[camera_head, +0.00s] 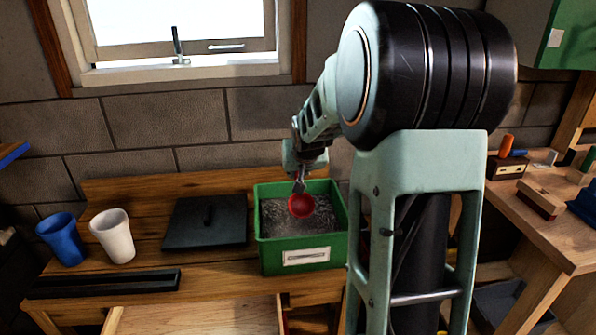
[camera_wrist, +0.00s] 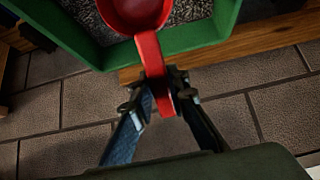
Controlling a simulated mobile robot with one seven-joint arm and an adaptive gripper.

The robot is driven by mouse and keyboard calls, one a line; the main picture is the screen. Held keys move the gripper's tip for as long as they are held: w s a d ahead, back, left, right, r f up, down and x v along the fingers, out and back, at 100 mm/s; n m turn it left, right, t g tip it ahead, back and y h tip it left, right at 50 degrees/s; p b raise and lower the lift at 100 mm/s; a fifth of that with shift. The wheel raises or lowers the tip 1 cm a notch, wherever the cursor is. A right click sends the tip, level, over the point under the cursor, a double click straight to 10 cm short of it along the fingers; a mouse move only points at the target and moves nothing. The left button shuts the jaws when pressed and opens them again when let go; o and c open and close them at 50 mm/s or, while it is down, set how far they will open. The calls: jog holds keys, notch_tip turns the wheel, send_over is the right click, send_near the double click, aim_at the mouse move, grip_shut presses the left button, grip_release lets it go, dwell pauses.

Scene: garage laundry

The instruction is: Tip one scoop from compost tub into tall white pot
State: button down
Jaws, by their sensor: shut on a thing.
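The compost tub (camera_head: 262,250) is a green box with a pale label, filled with grey, crumbly compost (camera_head: 277,214). A red scoop (camera_head: 302,206) is over the compost, inside the tub's outline. My gripper (camera_head: 299,185) is shut on the scoop's handle; the wrist view shows the handle (camera_wrist: 154,62) between the two fingertips (camera_wrist: 160,97). The bowl's inside looks red in both views, and I see no compost in it. I cannot tell whether the bowl touches the compost. The tall white pot (camera_head: 113,237) stands upright at the left of the bench.
A blue pot (camera_head: 62,239) stands left of the white pot. A black flat lid (camera_head: 206,222) lies between the white pot and the tub. A dark bar (camera_head: 105,282) lies along the bench front. A wall with a window (camera_head: 180,30) is behind.

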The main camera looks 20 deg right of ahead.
notch_tip(320, 180, down, 6)
jog(key=b, duration=0.4)
jog(key=shift+r, duration=0.1)
jog(key=shift+s+f, duration=0.15)
jog(key=shift+f, duration=0.05)
dwell(0.5)
notch_tip(320, 180, up, 14)
jog(key=p, duration=0.9)
jog(key=shift+r, duration=0.25)
